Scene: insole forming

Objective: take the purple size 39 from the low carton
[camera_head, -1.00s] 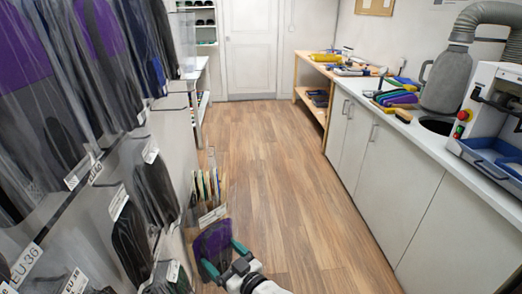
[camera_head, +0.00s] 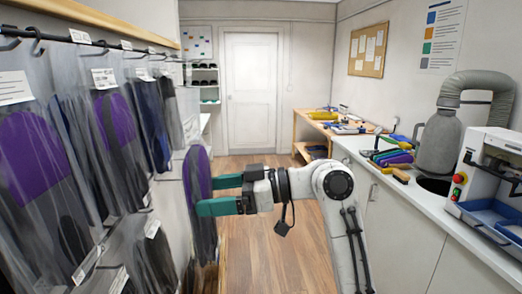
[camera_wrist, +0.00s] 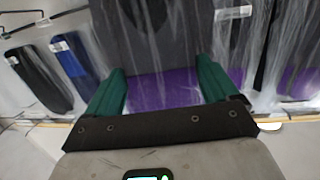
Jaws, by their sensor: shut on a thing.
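A purple and dark grey insole blank (camera_head: 198,172) in a clear bag hangs upright between the green fingers of my gripper (camera_head: 207,195), in the middle of the head view. My gripper is shut on it, one finger on either side. In the wrist view the blank's purple part (camera_wrist: 160,92) lies between the two fingers of my gripper (camera_wrist: 160,68), with dark grey above it. No size can be read on the held piece. The low carton cannot be made out clearly in the current head view.
Bagged insole blanks, some purple (camera_head: 35,155), hang from hooks on the left wall, close to the held piece. The wood floor (camera_head: 262,165) is open ahead. A white counter (camera_head: 400,178) with tools and a machine (camera_head: 490,170) runs along the right.

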